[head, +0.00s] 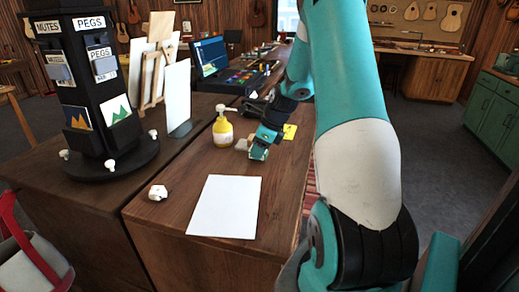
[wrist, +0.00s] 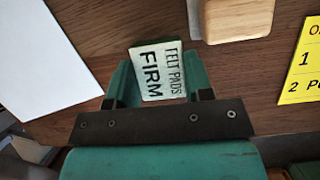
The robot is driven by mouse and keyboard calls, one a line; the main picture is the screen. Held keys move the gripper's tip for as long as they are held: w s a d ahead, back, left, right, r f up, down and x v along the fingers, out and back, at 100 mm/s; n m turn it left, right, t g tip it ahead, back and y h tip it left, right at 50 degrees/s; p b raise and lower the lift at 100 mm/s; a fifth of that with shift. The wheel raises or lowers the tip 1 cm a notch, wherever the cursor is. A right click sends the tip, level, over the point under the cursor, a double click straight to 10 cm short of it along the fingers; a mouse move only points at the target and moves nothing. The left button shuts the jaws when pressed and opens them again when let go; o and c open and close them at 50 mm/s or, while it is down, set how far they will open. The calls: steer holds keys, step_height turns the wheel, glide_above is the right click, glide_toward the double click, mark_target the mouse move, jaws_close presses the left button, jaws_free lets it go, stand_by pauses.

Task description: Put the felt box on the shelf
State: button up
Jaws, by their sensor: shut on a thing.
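The felt box (wrist: 160,72) is a small pale box with black print reading "FELT PADS FIRM". My gripper (wrist: 158,85) is shut on it, with a green finger on each side of the box in the wrist view. In the head view my gripper (head: 258,153) is low over the wooden counter (head: 190,190), to the right of a yellow pump bottle. There the box is mostly hidden by the gripper. I cannot tell which surface is the shelf; a black display stand (head: 92,100) labelled "MUTES" and "PEGS" stands at the left.
A yellow pump bottle (head: 222,130) and a light wooden block (wrist: 237,18) are close to my gripper. A yellow note (head: 290,131) lies to its right. A white sheet (head: 225,206) and a small white object (head: 158,192) lie nearer. A laptop (head: 209,57) is farther back.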

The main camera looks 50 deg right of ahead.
steer(key=shift+f, duration=0.45)
steer(key=shift+f, duration=0.1)
steer(key=o, duration=0.6)
